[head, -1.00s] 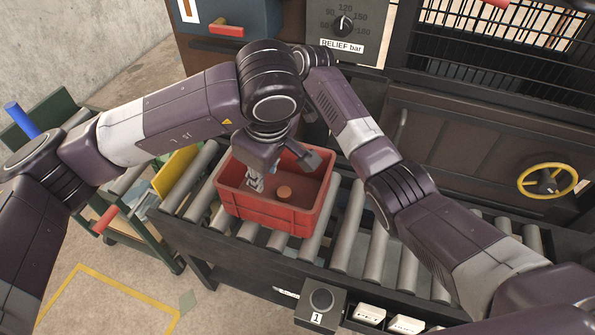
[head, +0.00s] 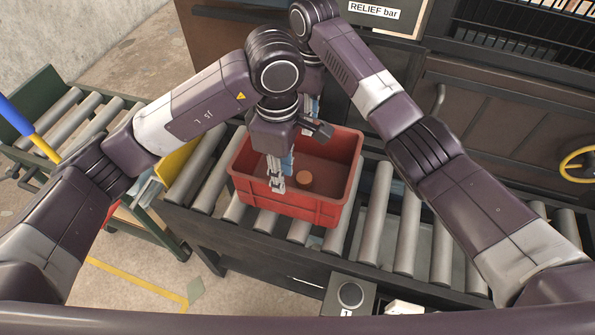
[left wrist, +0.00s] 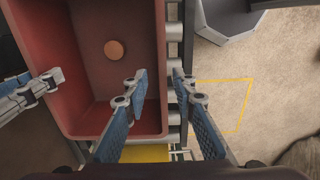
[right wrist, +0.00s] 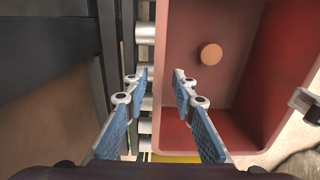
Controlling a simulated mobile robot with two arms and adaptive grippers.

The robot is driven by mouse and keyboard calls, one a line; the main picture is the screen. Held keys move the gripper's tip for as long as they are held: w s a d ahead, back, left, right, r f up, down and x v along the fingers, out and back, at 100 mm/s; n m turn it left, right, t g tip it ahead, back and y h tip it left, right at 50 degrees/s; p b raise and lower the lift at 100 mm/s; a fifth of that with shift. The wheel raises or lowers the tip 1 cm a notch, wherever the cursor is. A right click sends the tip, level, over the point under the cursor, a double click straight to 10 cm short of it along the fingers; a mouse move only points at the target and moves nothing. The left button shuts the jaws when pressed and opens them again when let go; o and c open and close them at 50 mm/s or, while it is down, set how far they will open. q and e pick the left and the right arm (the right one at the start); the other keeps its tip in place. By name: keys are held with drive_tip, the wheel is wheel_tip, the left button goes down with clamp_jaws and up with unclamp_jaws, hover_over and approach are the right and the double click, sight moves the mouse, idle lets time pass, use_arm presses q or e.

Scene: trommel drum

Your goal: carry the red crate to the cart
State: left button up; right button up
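The red crate (head: 325,213) sits on the roller conveyor, with a round orange-brown disc (head: 305,178) on its floor. My left gripper (head: 277,184) is at the crate's near wall. In the left wrist view its fingers (left wrist: 159,75) are apart, one over the inside and one outside the wall. My right gripper is mostly hidden behind the left arm in the head view. In the right wrist view its fingers (right wrist: 160,74) are apart on either side of the opposite wall. The cart (head: 88,112), green-framed with rollers, stands at the left.
The conveyor's rollers (head: 408,225) are bare to the right of the crate. A yellow plate (head: 176,160) stands at the conveyor's left end, by the cart. A dark machine (head: 490,125) stands behind. A box with a round knob (head: 350,294) is at the front.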

sight(309, 154)
use_arm(q)
drive_tip(key=shift+s, duration=0.1)
use_arm(e)
drive_tip(key=shift+s+r, duration=0.1)
